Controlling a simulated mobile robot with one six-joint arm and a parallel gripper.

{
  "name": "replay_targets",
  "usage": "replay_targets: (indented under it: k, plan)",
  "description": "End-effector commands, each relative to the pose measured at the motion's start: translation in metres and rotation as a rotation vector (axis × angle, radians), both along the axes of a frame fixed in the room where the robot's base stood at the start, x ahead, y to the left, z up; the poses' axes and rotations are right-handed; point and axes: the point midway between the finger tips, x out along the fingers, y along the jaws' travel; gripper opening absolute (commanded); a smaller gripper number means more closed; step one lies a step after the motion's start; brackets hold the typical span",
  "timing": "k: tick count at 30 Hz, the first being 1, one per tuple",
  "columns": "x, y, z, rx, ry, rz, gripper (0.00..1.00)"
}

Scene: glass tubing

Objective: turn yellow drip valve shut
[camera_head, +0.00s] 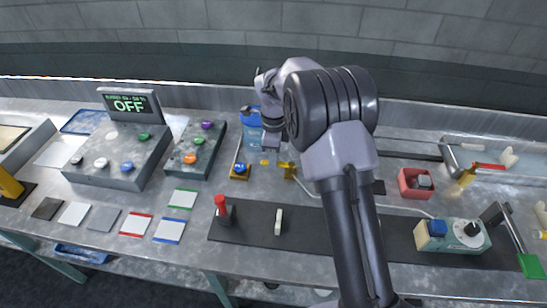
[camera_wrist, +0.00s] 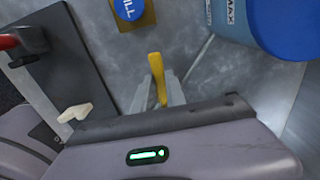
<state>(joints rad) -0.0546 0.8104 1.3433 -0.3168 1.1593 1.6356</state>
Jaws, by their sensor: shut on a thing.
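The yellow drip valve handle (camera_wrist: 157,75) stands upright between my gripper's fingers (camera_wrist: 157,97) in the wrist view. My gripper is shut on it. The handle's upper part shows above the fingertips; its lower part is hidden by the fingers and the gripper body.
A blue container (camera_wrist: 275,22) and a blue button on a yellow base (camera_wrist: 130,10) are close by. A red-topped piece (camera_head: 222,207) and a cream lever (camera_head: 278,221) stand on the dark mat (camera_head: 250,238). Button consoles (camera_head: 118,155) are at left, a red box (camera_head: 414,183) at right.

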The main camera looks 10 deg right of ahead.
Motion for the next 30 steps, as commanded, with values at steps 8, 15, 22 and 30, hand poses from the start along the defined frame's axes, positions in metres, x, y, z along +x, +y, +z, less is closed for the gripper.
replay_targets:
  k: [8,15,22,30]
  plan:
    - [0.000,0.000,0.001,0.000,-0.002,0.000,0.38]
    - [0.000,0.000,0.002,0.001,-0.001,0.000,0.38]
    - [0.001,0.000,0.061,0.000,-0.005,0.000,0.38]
    - [0.001,0.000,0.146,0.000,-0.004,-0.001,0.38]
